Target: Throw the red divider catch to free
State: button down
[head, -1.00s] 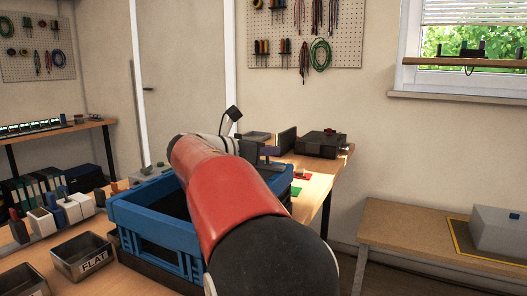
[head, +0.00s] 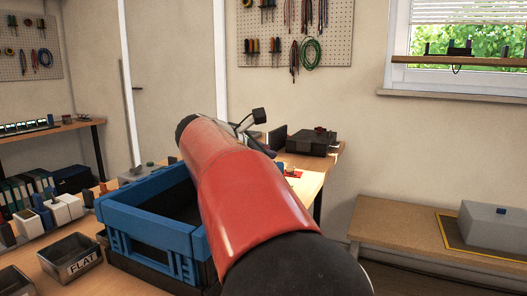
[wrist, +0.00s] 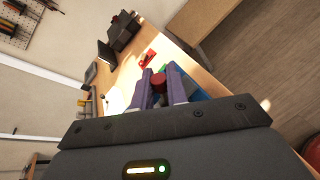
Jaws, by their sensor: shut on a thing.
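In the wrist view my gripper (wrist: 160,90) has its two purple fingers closed on a small dark red rounded piece (wrist: 159,83). It may be the red divider catch, but its shape and setting are mostly hidden by the fingers. Blue and green surfaces show just behind the fingertips. In the head view my red arm link covers the fingers and whatever they hold. A blue crate (head: 150,222) stands on the bench left of my arm; part of its inside is hidden. A separate bright red item lies on the bench (wrist: 147,58), beyond the fingertips.
A black box (head: 312,142) stands at the bench's far end. A metal tray marked FLAT (head: 72,262) and several white and coloured blocks lie left of the crate. A grey box (head: 490,222) sits on a low table at right. Floor shows between bench and low table.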

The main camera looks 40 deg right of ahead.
dwell(0.3)
jog(key=c, duration=1.4)
grip_release()
jog(key=v, duration=0.8)
jog(key=shift+s+d+f, duration=0.1)
